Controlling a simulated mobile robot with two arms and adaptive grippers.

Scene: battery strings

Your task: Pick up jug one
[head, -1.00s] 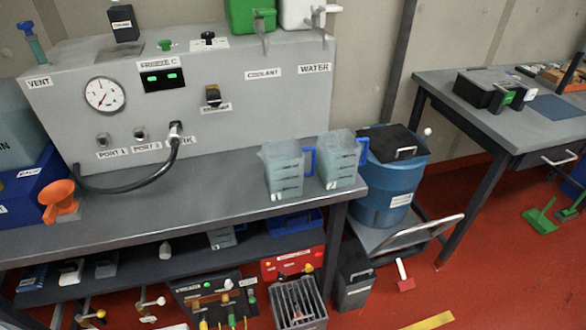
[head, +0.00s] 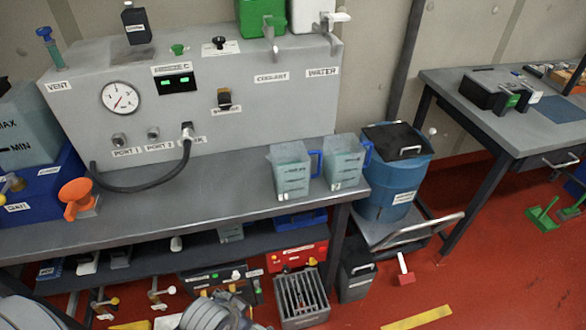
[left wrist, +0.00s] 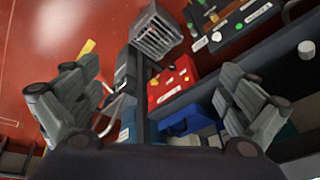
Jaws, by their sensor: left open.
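Jug one (head: 290,172) is a clear, graduated jug with a blue handle on its right side. It stands upright near the right end of the grey bench. A similar jug two (head: 343,162) stands close to its right. In the left wrist view my left gripper (left wrist: 158,108) is open and empty, its two fingers wide apart. It points toward the lower shelf and floor area, away from the jugs. Neither jug can be made out in that view. Grey parts of my arm show at the bottom of the head view. My right gripper is not in view.
The bench (head: 235,190) has clear room left of jug one. A blue barrel (head: 392,185) on a cart stands to the right. A red box (left wrist: 172,84) sits below the bench.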

